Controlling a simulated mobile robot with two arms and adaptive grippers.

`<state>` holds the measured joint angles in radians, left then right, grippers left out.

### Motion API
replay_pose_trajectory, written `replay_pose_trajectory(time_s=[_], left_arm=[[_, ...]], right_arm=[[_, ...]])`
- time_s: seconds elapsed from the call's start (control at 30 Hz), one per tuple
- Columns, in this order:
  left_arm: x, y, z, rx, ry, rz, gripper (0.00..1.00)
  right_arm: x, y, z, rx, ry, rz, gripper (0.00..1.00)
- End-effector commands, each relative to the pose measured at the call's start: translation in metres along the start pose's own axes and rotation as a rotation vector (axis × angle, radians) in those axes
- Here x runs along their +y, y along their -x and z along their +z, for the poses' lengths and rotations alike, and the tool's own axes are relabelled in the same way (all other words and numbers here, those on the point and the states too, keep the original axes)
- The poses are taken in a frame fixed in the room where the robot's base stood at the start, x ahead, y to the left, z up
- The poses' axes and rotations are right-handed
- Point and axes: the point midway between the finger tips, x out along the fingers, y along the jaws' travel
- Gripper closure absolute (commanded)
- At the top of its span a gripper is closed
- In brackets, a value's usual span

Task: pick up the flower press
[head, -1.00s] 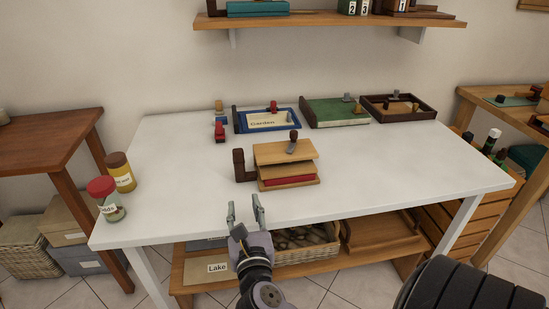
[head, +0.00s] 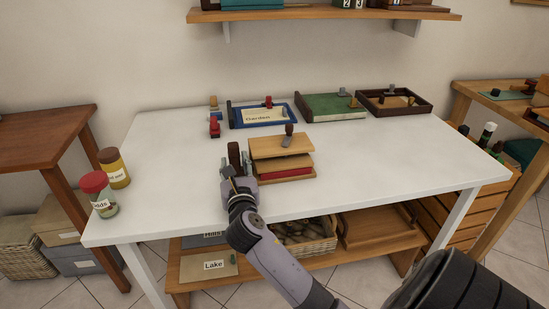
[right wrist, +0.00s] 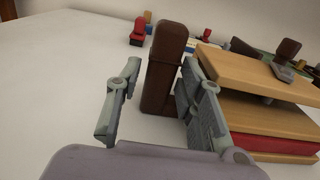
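The flower press (head: 282,146) stands on the white table, with light wooden boards, a red layer between them and a dark knob with a grey lever on top. A dark brown upright handle (head: 234,151) rises at its left side; whether it joins the press is hidden. My right gripper (head: 236,164) is at this handle. In the right wrist view the open fingers (right wrist: 160,78) stand on either side of the brown handle (right wrist: 163,62), with a gap visible on the left. The press boards (right wrist: 255,75) are just right of the right finger. My left gripper is not in view.
A small red stamp (head: 214,128) stands at back left. Two jars, one red-lidded (head: 97,190), stand at the left edge. The table's right side is clear.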

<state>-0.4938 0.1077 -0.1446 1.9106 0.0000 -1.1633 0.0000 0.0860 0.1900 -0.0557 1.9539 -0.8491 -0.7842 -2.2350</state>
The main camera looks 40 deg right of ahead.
Motion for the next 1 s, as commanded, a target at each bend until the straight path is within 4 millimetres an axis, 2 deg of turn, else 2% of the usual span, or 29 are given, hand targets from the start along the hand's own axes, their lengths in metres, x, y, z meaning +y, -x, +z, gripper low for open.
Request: replay_pose_trajectory(time_s=[0.2,0.5,1.0], left_arm=[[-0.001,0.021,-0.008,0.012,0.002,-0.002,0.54],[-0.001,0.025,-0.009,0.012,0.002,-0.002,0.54],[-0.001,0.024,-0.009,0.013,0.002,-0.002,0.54]], right_arm=[[-0.001,-0.029,-0.003,0.000,0.000,0.001,0.65],[-0.001,-0.033,-0.002,0.001,0.001,0.002,0.66],[-0.001,-0.033,-0.002,0.001,0.000,0.002,0.99]])
